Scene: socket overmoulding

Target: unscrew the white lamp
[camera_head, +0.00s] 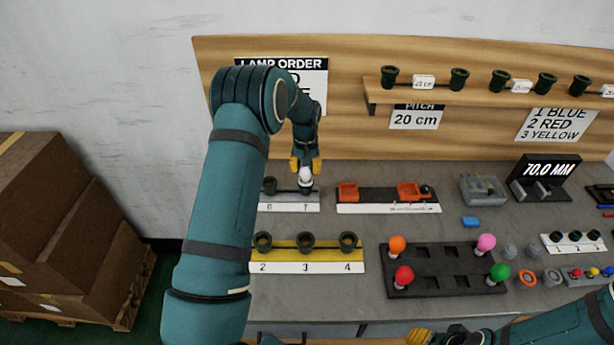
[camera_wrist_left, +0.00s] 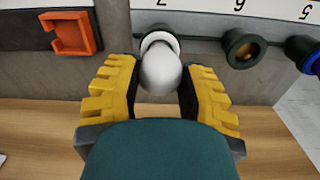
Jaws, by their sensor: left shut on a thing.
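The white lamp (camera_head: 306,177) is upright at the position marked 7 on the rear white strip. It also shows in the left wrist view (camera_wrist_left: 160,72), with its base at a dark socket (camera_wrist_left: 154,33). My left gripper (camera_head: 306,164) is around the lamp from above, its yellow fingers on either side of the bulb, shut on it. How far the lamp's thread sits in the socket is hidden. My right gripper (camera_head: 421,337) is low at the bottom edge, partly cut off, and its opening is unclear.
Empty dark sockets stand on the yellow strip (camera_head: 287,253) in front. A dark tray (camera_head: 441,282) holds orange, red, pink and green lamps. Orange holders (camera_head: 348,193) sit right of the white lamp. A shelf (camera_head: 450,91) with dark sockets is on the back board.

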